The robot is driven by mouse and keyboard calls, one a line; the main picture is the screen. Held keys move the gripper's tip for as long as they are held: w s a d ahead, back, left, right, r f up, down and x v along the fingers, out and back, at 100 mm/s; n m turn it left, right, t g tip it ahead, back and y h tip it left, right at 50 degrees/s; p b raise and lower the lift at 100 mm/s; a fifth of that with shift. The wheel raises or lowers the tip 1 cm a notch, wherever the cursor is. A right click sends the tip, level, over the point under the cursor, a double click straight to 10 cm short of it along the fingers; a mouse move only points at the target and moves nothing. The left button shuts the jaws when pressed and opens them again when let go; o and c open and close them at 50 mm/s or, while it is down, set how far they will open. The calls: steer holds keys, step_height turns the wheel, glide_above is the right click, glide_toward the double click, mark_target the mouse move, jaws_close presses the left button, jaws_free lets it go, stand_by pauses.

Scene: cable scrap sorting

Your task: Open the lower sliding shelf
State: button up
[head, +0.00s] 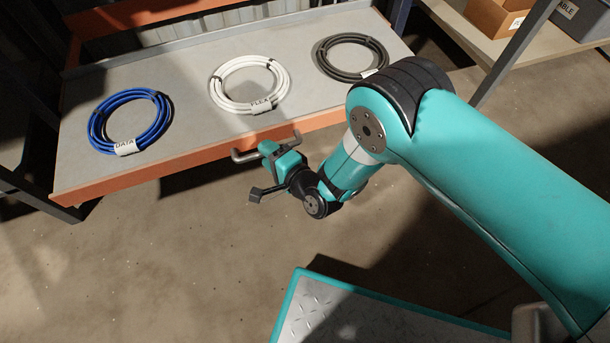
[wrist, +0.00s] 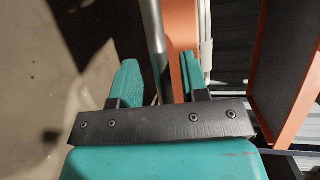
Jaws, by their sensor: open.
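The sliding shelf (head: 180,65) is a grey tray with an orange front edge, and it juts out from the rack over the floor. It bears a blue coil labelled DATA (head: 129,121), a white coil labelled FLEX (head: 249,84) and a dark grey coil (head: 352,57). A grey bar handle (head: 240,157) sticks out from the front edge. My gripper (head: 268,150) is at this handle. In the wrist view the handle bar (wrist: 153,35) runs between the two teal fingers of my open gripper (wrist: 158,68). Contact cannot be told.
An orange beam (head: 135,16) of the rack lies behind the shelf. At the upper right, a side table (head: 475,35) holds a cardboard box (head: 494,17) and a grey bin (head: 585,18). The concrete floor (head: 150,260) in front of the shelf is clear.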

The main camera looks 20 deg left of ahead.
steer(key=p+v, duration=1.6)
steer(key=p, duration=0.5)
steer(key=shift+d+r, duration=0.2)
steer(key=shift+r, duration=0.05)
